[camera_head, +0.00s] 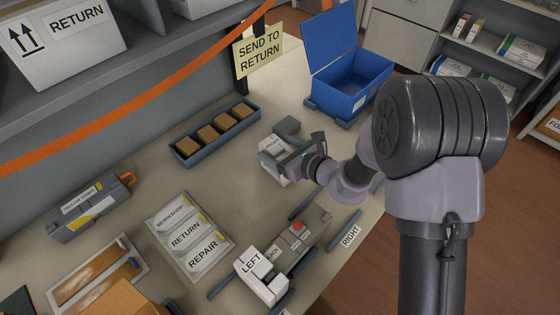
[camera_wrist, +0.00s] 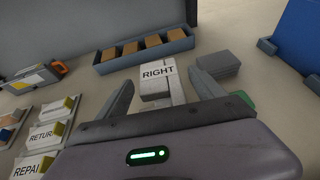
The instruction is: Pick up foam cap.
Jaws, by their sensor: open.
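A pale foam cap labelled RIGHT (camera_wrist: 157,76) stands on the table between the spread fingers of my gripper (camera_wrist: 162,84) in the wrist view. In the head view the cap (camera_head: 270,147) is partly hidden by my gripper (camera_head: 290,150). My gripper is open, with a finger on each side of the cap; I cannot tell whether either touches it. A white foam cap labelled LEFT (camera_head: 252,262) sits at the near end of a grey toner cartridge (camera_head: 300,232) with a red button. The cartridge's far end is bare.
A grey block (camera_wrist: 217,63) stands close to the right finger. A tray of brown blocks (camera_head: 178,150) lies behind, and an open blue box (camera_head: 352,103) stands at the back right. A label plate (camera_head: 168,240) and yellow toner unit (camera_head: 72,222) lie left. An orange strap crosses above.

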